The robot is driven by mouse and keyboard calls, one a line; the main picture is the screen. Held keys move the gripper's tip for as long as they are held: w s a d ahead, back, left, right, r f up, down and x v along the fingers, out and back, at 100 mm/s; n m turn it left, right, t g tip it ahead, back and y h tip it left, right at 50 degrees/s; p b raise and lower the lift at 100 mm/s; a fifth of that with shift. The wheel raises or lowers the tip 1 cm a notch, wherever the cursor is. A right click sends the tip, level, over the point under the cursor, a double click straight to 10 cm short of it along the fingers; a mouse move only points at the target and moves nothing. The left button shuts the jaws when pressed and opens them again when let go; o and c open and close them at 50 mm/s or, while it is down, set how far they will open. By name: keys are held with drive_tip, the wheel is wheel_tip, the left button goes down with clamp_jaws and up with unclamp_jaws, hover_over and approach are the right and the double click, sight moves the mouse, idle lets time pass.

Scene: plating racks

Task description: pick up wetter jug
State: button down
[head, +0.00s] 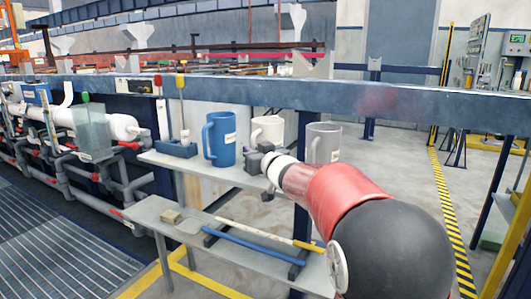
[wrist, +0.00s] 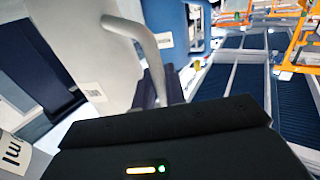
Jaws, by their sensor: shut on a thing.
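Three jugs stand in a row at the grey shelf: a blue jug (head: 221,140), a cream-white jug (head: 268,130) in the middle and a grey jug (head: 323,143) on the right. Their labels are too small to read, so I cannot tell which is the wetter jug by its name. My gripper (head: 258,161) is in front of the white jug and hides its lower part. In the wrist view my gripper (wrist: 165,92) is shut on the handle of the white jug (wrist: 85,55). The blue jug (wrist: 172,25) shows behind it. I cannot tell whether the white jug's base touches the shelf.
A lower shelf (head: 160,218) carries a blue rod (head: 253,246), a yellow-tipped rod and a small block. Open floor lies to the right.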

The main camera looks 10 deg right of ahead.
drive_tip(key=shift+r, duration=0.2)
wheel_tip(320, 180, up, 20)
drive_tip(key=p, duration=0.8)
drive_tip(key=shift+f, duration=0.15)
drive_tip(key=shift+s, duration=0.1)
